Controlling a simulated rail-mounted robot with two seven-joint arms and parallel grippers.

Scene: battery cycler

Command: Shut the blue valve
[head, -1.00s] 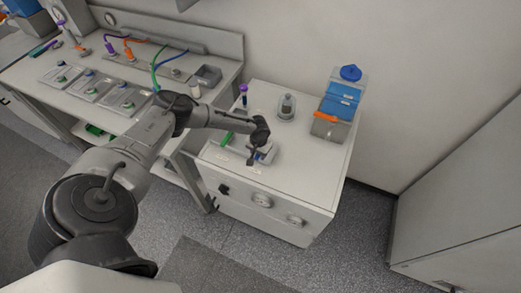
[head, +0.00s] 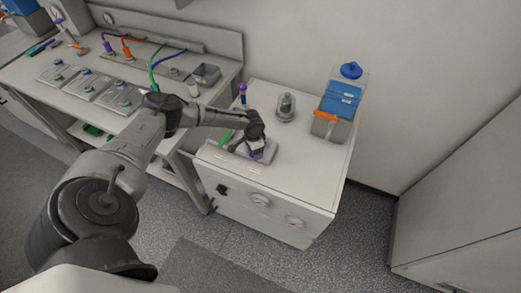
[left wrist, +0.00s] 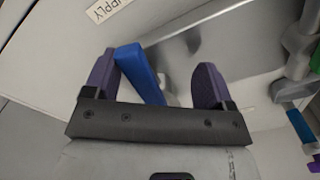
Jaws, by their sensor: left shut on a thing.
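My left gripper (head: 254,146) is low over the front of the white cabinet top, at a grey metal plate (head: 266,158). In the left wrist view its two purple fingers (left wrist: 155,78) stand either side of the blue valve's flat handle (left wrist: 140,70). The handle lies against the left finger; a gap shows towards the right finger. The gripper is shut on this handle. The valve's body is mostly hidden in the head view behind the gripper. A green handle (head: 226,137) lies just left of the gripper. My right gripper is not in view.
The workbench (head: 130,72) on the left holds several plates and coloured cables. The cabinet top's right front is clear.

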